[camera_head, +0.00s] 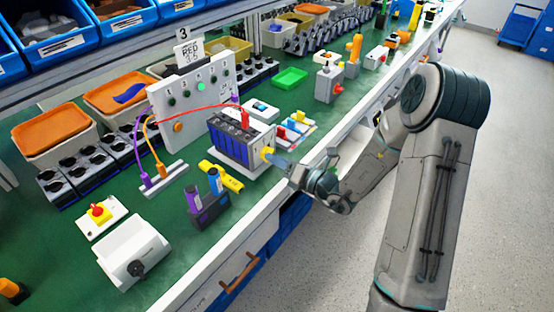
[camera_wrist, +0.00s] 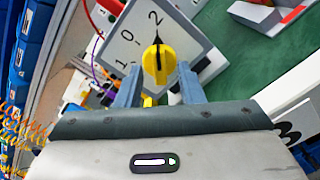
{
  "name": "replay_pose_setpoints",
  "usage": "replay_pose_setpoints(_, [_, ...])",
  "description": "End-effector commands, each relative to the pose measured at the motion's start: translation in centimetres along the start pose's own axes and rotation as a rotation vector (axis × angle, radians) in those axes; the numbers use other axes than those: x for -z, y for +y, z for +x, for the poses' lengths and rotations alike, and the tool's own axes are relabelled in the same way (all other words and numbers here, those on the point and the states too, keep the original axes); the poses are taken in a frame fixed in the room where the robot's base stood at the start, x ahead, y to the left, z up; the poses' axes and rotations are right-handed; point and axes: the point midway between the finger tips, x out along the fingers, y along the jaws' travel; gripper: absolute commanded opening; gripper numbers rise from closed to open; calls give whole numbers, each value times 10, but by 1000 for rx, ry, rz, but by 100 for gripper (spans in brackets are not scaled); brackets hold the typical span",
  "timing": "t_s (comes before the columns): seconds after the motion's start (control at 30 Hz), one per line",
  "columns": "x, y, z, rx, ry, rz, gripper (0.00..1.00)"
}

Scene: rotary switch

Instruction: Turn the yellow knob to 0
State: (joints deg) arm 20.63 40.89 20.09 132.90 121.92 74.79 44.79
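The yellow knob (camera_wrist: 158,63) sits on the pale front face (camera_wrist: 193,32) of a box, with printed numbers around it. In the head view the knob (camera_head: 267,152) shows small on the right side of the grey-white box (camera_head: 233,152). My gripper (camera_wrist: 158,68) is open in the wrist view, one finger left and one right of the knob. Gaps seem to show between fingers and knob; contact is not clear. In the head view my gripper (camera_head: 281,162) is at the knob, its fingertips hard to make out.
A red cable (camera_head: 200,108) runs to the box from a panel with buttons (camera_head: 190,100). A tray of coloured pieces (camera_head: 294,130) lies behind.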

Motion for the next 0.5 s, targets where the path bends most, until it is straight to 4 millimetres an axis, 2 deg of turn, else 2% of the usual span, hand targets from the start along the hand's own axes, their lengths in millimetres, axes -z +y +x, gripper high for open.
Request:
replay_pose_setpoints(0.33, [0, 0, 4, 0, 0, 0, 35])
replay_pose_setpoints(0.43, [0, 0, 4, 0, 0, 0, 7])
replay_pose_setpoints(0.47, [0, 0, 4, 0, 0, 0, 0])
replay_pose_setpoints(0.5, [0, 0, 4, 0, 0, 0, 0])
